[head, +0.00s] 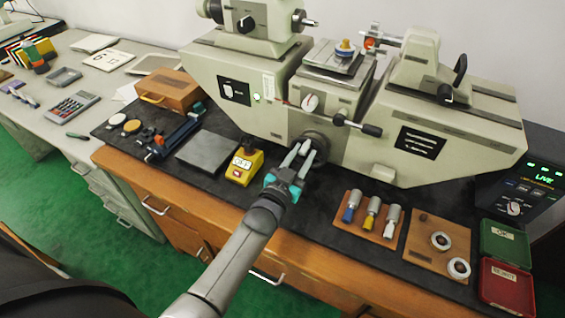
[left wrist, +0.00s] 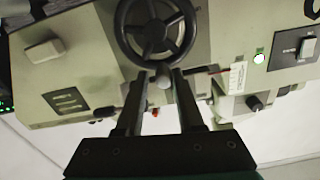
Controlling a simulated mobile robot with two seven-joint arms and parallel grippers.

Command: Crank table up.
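The grey-green bench machine carries a small table (head: 334,60) at its middle. Below it is a dark handwheel (head: 318,141), which also shows in the left wrist view (left wrist: 152,32) with a small round crank knob (left wrist: 163,79) at its rim. My left gripper (head: 299,151) is in front of the handwheel. In the left wrist view its two fingers (left wrist: 161,76) stand apart on either side of the knob, and I see no clear contact. The gripper partly hides the wheel in the head view. My right gripper is not in view.
A yellow block (head: 244,166) stands left of the gripper. A wooden rack with colored-tip plugs (head: 369,217) and a board with metal rings (head: 437,248) lie to the right. A lever with a black knob (head: 371,130) sticks out above the wheel. Green and red trays (head: 507,285) stand at far right.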

